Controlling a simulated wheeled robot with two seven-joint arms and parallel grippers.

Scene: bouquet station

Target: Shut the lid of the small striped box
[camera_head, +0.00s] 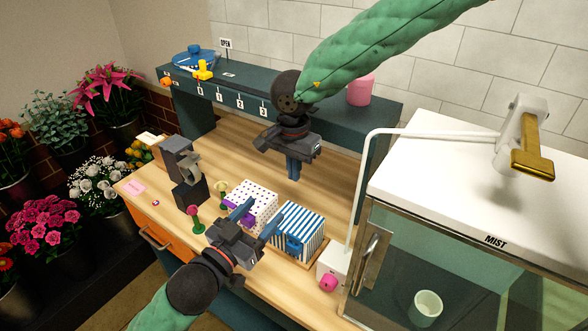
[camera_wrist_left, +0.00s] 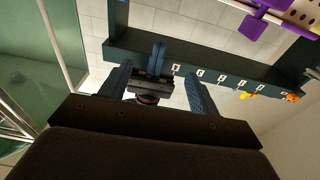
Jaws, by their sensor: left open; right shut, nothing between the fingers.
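The small blue-and-white striped box (camera_head: 304,223) stands on the wooden counter, with a blue latch (camera_head: 293,243) on its near side. I cannot tell from this angle whether its lid is fully down. My left gripper (camera_head: 261,216) is open and empty, low in the head view, just left of the striped box and in front of the dotted box. My right gripper (camera_head: 293,172) is shut and empty, pointing down above the counter behind the boxes; it also shows in the left wrist view (camera_wrist_left: 158,52).
A white dotted box (camera_head: 262,196) with a purple latch (camera_wrist_left: 255,24) stands left of the striped box. A white box with a pink knob (camera_head: 328,283) and the glass mist cabinet (camera_head: 480,215) stand right. A dark grey device (camera_head: 190,190) stands left. The counter behind the boxes is clear.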

